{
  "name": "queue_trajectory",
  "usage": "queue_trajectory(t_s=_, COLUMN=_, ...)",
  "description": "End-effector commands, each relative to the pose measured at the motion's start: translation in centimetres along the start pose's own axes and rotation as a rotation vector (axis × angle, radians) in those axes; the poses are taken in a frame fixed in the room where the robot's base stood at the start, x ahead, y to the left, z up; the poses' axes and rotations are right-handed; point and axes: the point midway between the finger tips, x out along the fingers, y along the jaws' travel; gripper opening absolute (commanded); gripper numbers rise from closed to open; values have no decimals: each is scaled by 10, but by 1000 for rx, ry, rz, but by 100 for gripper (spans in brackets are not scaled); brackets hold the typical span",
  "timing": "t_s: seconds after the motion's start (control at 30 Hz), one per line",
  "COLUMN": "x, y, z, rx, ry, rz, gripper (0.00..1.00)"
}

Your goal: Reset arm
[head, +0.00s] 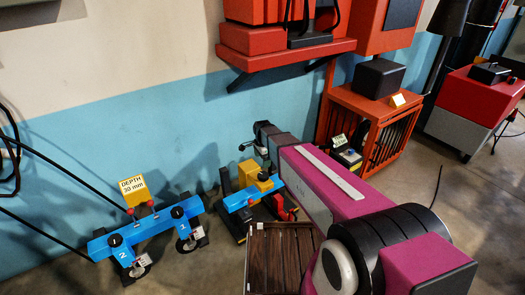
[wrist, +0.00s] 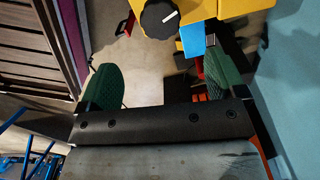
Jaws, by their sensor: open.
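My gripper (wrist: 160,86) is open, with its two green fingers wide apart in the wrist view. Part of the device is hidden behind my arm in the head view.
A blue two-station fixture (head: 150,228) with a "DEPTH 30 mm" sign (head: 132,190) stands at left. A brown slatted surface (head: 275,265) lies beneath my arm. An orange cage stand (head: 375,110) and a red shelf (head: 285,62) are near the wall. Floor shows at far right.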

Motion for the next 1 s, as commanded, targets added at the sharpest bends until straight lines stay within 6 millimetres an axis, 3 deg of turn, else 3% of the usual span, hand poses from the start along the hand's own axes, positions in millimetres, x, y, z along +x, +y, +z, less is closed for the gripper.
queue_trajectory(t_s=0.17, x=-1, y=5, z=-2, rx=-13, ry=0, rz=0, gripper=90)
queue_trajectory(t_s=0.27, x=-6, y=21, z=-11, rx=-69, ry=0, rz=0, gripper=90)
queue_trajectory(t_s=0.37, x=-15, y=50, z=-24, rx=-180, ry=1, rz=-1, gripper=90)
queue_trajectory(t_s=0.6, x=-42, y=142, z=-62, rx=-564, ry=2, rz=-2, gripper=90)
queue_trajectory(t_s=0.8, x=-62, y=212, z=-82, rx=-881, ry=4, rz=-3, gripper=90)
queue_trajectory(t_s=1.0, x=-72, y=248, z=-90, rx=-1070, ry=5, rz=-3, gripper=90)
